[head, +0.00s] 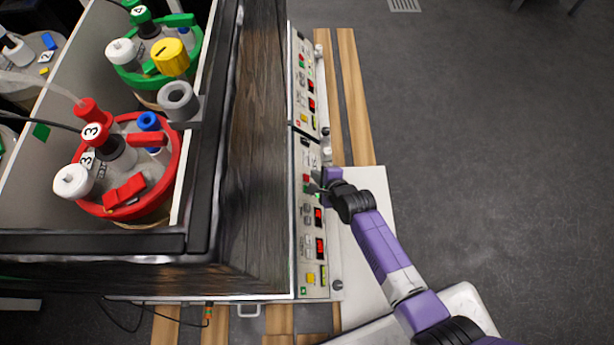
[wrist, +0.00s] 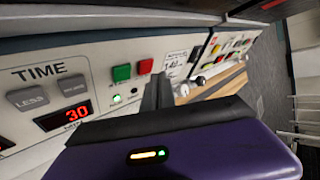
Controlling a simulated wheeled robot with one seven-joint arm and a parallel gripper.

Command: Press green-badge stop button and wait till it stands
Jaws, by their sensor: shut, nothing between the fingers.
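The near control panel (head: 312,262) has a red button (head: 306,178) and a green button close together; a small green mark (head: 304,291) shows at its lower end. In the wrist view the green button (wrist: 121,73) and the red button (wrist: 145,67) sit side by side, with a small lit green lamp (wrist: 117,99) below. My gripper (head: 317,184) is at the panel beside these buttons. In the wrist view its shut fingers (wrist: 158,90) point to the panel just right of the red button; contact cannot be told.
A TIME display (wrist: 77,113) reads 30. A second panel (head: 304,75) lies farther along. Above is a dark-framed shaker box (head: 258,150) holding a red-ringed vessel (head: 170,175) and a green-ringed vessel (head: 190,60). Grey floor (head: 470,130) is clear at right.

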